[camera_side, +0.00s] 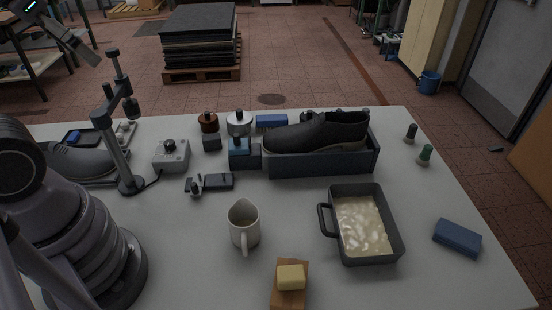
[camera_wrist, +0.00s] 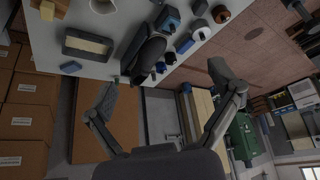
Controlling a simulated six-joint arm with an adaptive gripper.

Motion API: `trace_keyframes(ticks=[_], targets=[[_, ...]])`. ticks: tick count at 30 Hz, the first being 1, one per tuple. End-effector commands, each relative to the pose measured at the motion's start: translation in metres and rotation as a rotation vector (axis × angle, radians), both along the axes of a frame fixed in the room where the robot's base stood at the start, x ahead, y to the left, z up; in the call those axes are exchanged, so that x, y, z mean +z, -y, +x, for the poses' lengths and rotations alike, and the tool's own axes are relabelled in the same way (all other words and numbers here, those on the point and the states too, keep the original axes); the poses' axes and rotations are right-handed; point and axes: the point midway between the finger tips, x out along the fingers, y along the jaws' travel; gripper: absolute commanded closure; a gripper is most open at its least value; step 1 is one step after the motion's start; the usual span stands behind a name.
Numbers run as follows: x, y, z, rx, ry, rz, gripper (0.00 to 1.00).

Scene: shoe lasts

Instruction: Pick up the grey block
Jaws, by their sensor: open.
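A small dark grey block (camera_side: 212,142) sits on the table in the side view, just in front of a brown-lidded tin (camera_side: 208,122) and left of a blue block with a dark knob (camera_side: 239,152). In the wrist view a small dark grey shape near the top edge, beside the brown-lidded tin, looks like the same block (camera_wrist: 200,7). My gripper (camera_wrist: 162,86) is open in the wrist view, its two fingers spread wide with nothing between them. It is well away from the block, and the table lies beyond the fingertips. I cannot clearly place the fingertips in the side view.
A black shoe (camera_side: 316,132) lies in a dark grey box right of the block. A silver tin (camera_side: 240,122) stands behind. A lamp-like stand (camera_side: 119,130) and a grey knob box (camera_side: 171,155) are left. A jug (camera_side: 244,224) and baking dish (camera_side: 336,255) are in front.

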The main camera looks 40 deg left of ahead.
Motion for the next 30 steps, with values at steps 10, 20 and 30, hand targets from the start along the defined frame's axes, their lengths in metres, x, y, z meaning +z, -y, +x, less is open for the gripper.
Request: trace_keyframes(ticks=[10,20,30], targets=[[-0.036,-0.064,0.039,-0.121,-0.388,0.41,0.1],[-0.086,-0.142,0.13,-0.504,-0.844,1.024,0.1],[-0.214,-0.151,0.243,-1.149,-1.01,1.546,0.1]])
